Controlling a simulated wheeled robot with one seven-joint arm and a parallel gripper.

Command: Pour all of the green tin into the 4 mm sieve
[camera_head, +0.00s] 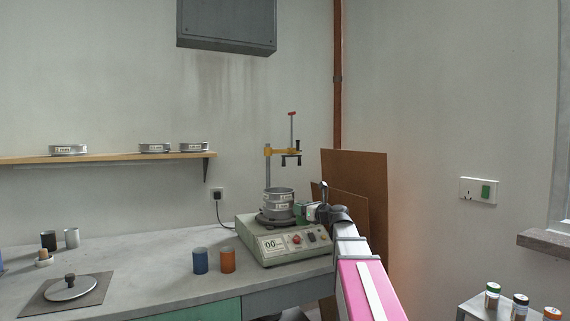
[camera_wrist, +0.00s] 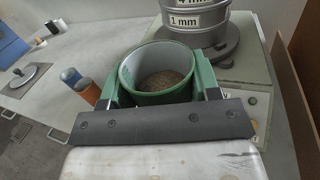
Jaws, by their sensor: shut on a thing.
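My gripper (camera_wrist: 160,92) is shut on the green tin (camera_wrist: 178,98), one finger on each side. The tin is upright or nearly so, its open mouth facing the wrist camera, with brown grainy material lying low inside. In the head view the green tin (camera_head: 299,212) shows small, just right of the sieve stack. The 4 mm sieve (camera_head: 279,194) is the top ring of that stack. Its label shows partly at the top edge of the wrist view (camera_wrist: 192,3). Below it is the 1 mm sieve (camera_wrist: 190,22). The inside of the 4 mm sieve is hidden.
The stack stands on a shaker (camera_head: 285,245) with a yellow clamp (camera_head: 283,151) on a post above it. Blue (camera_head: 200,261) and orange (camera_head: 228,260) tins stand left of the shaker. A round lid (camera_head: 70,288) lies on a mat. More sieves (camera_head: 68,149) sit on a shelf.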

